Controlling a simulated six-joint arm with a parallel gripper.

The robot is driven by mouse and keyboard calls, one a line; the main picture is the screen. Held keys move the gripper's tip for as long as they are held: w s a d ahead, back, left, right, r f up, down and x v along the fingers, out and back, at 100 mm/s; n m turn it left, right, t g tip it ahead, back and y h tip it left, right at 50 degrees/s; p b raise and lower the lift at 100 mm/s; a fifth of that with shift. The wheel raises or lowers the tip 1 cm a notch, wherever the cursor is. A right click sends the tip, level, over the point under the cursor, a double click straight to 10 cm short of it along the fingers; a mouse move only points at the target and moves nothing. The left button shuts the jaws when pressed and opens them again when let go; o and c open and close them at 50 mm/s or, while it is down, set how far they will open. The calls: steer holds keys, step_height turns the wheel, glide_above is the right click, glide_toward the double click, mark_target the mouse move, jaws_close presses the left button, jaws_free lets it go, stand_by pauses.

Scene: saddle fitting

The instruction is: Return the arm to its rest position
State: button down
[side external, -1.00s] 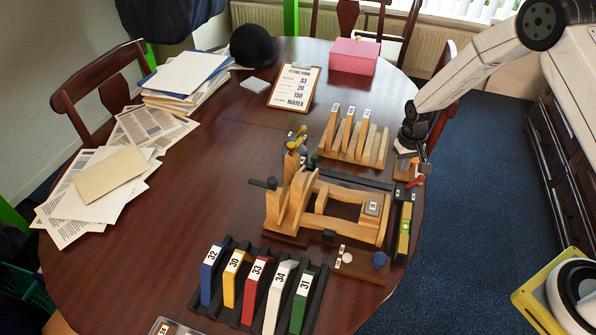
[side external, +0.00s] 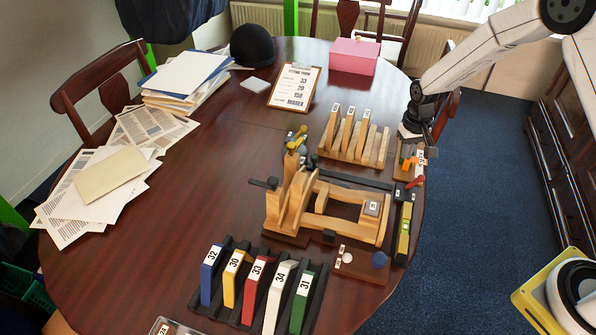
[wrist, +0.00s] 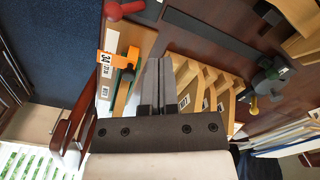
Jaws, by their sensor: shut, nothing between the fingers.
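My gripper (side external: 424,147) hangs at the table's right edge, above and just behind the small wooden board (side external: 402,168) with orange pieces. In the wrist view its two dark fingers (wrist: 151,88) are pressed together with nothing between them. The orange tagged piece (wrist: 112,62) lies on that board beside the fingers. The wooden saddle fixture (side external: 325,208) stands at the table's middle right, in front of my gripper, and is not touched by it.
A rack of wooden blocks (side external: 352,143) stands just left of my gripper. Coloured numbered blocks (side external: 255,284) sit in a black rack at the front. A pink box (side external: 354,57) and clipboard (side external: 294,87) are behind.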

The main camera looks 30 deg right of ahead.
stand_by(0.3)
steer(key=s+a+r+n+t, duration=0.1)
steer(key=s+a+r, duration=0.2)
steer(key=s+r, duration=0.3)
steer(key=s+a+r+n+t, duration=0.1)
steer(key=s+a+r, duration=0.3)
steer(key=s, duration=0.8)
step_height(320, 180, up, 2)
steer(key=shift+s+r+n+t, duration=0.1)
steer(key=shift+s+n+t, duration=0.25)
steer(key=shift+n, duration=0.15)
